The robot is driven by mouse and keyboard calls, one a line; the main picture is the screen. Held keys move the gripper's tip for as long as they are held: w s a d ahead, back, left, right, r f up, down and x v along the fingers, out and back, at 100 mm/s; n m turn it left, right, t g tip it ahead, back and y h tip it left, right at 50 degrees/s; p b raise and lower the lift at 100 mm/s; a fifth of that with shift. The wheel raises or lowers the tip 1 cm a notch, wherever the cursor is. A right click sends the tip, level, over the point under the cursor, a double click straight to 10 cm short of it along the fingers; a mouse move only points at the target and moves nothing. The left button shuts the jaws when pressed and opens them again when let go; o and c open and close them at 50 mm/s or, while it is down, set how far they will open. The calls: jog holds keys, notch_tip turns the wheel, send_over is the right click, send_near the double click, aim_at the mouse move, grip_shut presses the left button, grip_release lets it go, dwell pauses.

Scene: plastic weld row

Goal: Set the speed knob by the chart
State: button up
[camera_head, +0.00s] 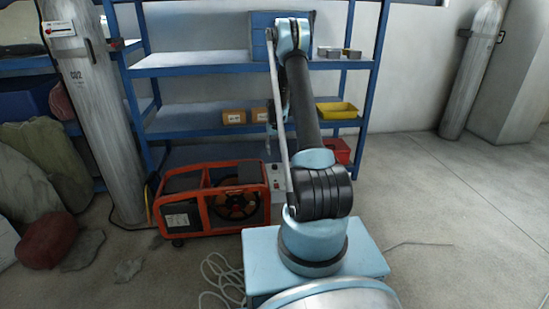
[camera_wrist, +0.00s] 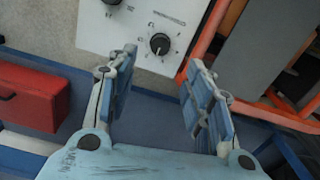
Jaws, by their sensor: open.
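A black round knob (camera_wrist: 160,44) with a pale pointer mark sits on a light grey control panel (camera_wrist: 95,30) in the wrist view. Small dial marks surround it; they are too small to read. A second dark knob (camera_wrist: 112,2) is cut off at the top edge. My gripper (camera_wrist: 160,66) is open and empty, its two fingers at either side below the knob in the picture. I cannot tell how far they are from it. In the head view the control box (camera_head: 277,182) is partly behind my arm. I cannot make out a chart.
An orange-framed machine (camera_head: 210,200) stands left of the box; its frame is at the right in the wrist view. A red box (camera_wrist: 32,95) is at left there. Blue shelving (camera_head: 200,62) stands behind. A gas cylinder (camera_head: 95,110) stands left. Floor at right is mostly clear.

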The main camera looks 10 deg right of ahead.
jog(key=shift+r, duration=0.75)
jog(key=shift+r, duration=0.1)
notch_tip(320, 180, up, 5)
jog(key=n, duration=0.4)
send_over(275, 165)
notch_tip(275, 165, down, 17)
jog(key=shift+a+f, duration=0.1)
jog(key=shift+c, duration=0.6)
jog(key=c, duration=0.9)
